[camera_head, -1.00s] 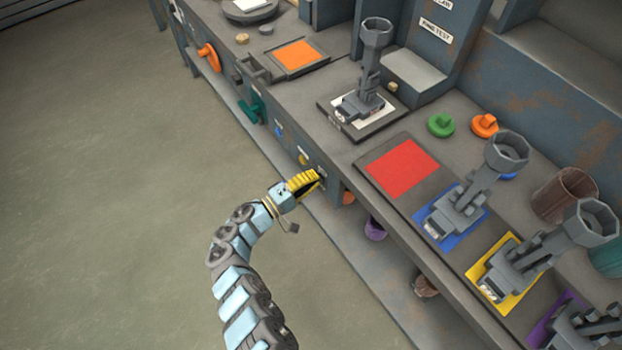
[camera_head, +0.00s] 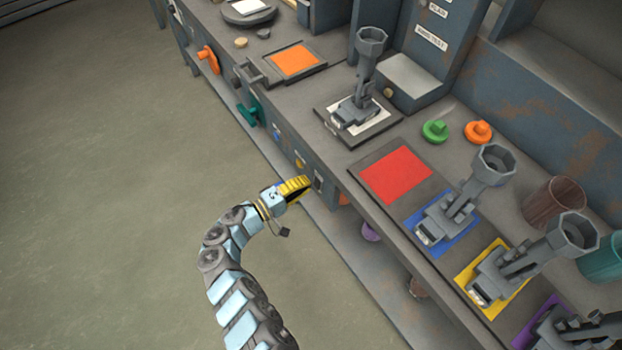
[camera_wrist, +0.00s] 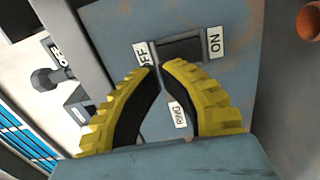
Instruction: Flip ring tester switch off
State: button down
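The ring tester switch (camera_wrist: 181,49) is a dark rocker in the wrist view, set in a blue-grey panel. An OFF label (camera_wrist: 142,54) is at its left and an ON label (camera_wrist: 215,43) at its right; a RING label (camera_wrist: 180,115) lies below it. I cannot tell which way the rocker is tipped. My gripper (camera_wrist: 161,68) has yellow fingers with the tips nearly together and nothing between them. The tips are just below the switch's OFF end. In the head view my gripper (camera_head: 309,183) is just off the bench front, beside the small dark switch (camera_head: 318,181).
The bench top holds a red mat (camera_head: 396,174), grey funnel-topped fixtures on blue (camera_head: 463,244) and yellow (camera_head: 465,278) mats, and green (camera_head: 435,131) and orange (camera_head: 478,131) knob-like pieces. The RING TEST unit (camera_head: 412,77) stands at the back. Floor to the left is clear.

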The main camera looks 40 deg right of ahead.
jog(key=w+a+r+p, duration=0.1)
jog(key=a, duration=1)
jog(key=shift+a+r, duration=0.2)
jog(key=shift+a, duration=0.1)
